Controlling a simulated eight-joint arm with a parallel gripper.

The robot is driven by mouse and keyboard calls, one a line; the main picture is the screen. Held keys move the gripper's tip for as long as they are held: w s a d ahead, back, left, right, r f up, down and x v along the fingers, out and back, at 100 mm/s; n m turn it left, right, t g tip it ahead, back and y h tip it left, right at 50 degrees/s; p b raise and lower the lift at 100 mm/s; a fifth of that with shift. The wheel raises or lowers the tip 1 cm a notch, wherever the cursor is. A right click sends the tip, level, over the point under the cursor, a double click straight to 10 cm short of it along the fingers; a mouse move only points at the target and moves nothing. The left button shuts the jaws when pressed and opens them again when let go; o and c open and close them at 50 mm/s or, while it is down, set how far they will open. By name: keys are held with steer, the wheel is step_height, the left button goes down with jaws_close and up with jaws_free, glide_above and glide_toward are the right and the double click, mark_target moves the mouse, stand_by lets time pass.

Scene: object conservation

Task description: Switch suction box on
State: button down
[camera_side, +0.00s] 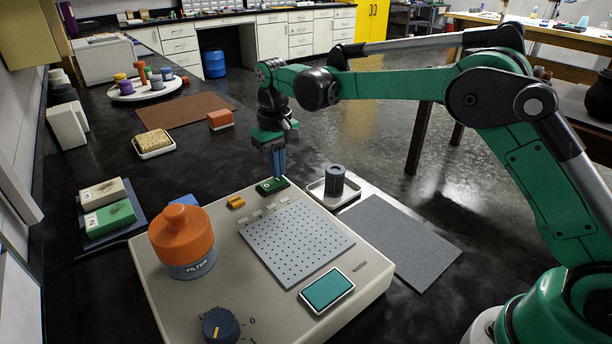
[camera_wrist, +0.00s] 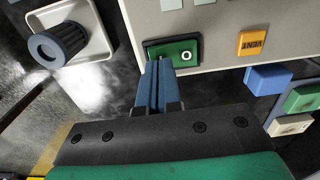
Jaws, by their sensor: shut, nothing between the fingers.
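The suction box (camera_side: 170,290) is a cream-coloured unit with a perforated grey plate (camera_side: 296,241) on top; its edge also shows in the wrist view (camera_wrist: 220,57). A green switch (camera_side: 272,186) marked O sits near its far edge, and it also shows in the wrist view (camera_wrist: 186,52). My gripper (camera_side: 279,176) is shut and empty, pointing down at the switch. In the wrist view its blue fingertips (camera_wrist: 158,66) are at the left part of the switch, away from the O mark. I cannot tell whether they touch it.
An orange-topped filter (camera_side: 182,240), a dark knob (camera_side: 220,326) and a teal pad (camera_side: 327,290) are on the box. An orange VENT button (camera_wrist: 254,43) is beside the switch. A dark cylinder (camera_side: 334,180) stands in a tray right of the box. A grey mat (camera_side: 402,240) lies nearby.

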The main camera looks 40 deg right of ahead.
mark_target(281, 179)
steer(key=shift+f, duration=0.5)
steer(key=shift+r, duration=3.55)
steer(key=shift+s+d+r, duration=0.15)
steer(key=shift+s+r, duration=0.1)
steer(key=shift+r, duration=0.1)
steer(key=s+d+t, duration=0.2)
steer(key=s+t, duration=0.1)
steer(key=s, duration=0.6)
steer(key=s+d+f+t, duration=0.1)
steer(key=s+d+t, duration=0.2)
steer(key=s, duration=0.6)
steer(key=shift+s+f+t, duration=0.25)
steer(key=shift+t, duration=0.35)
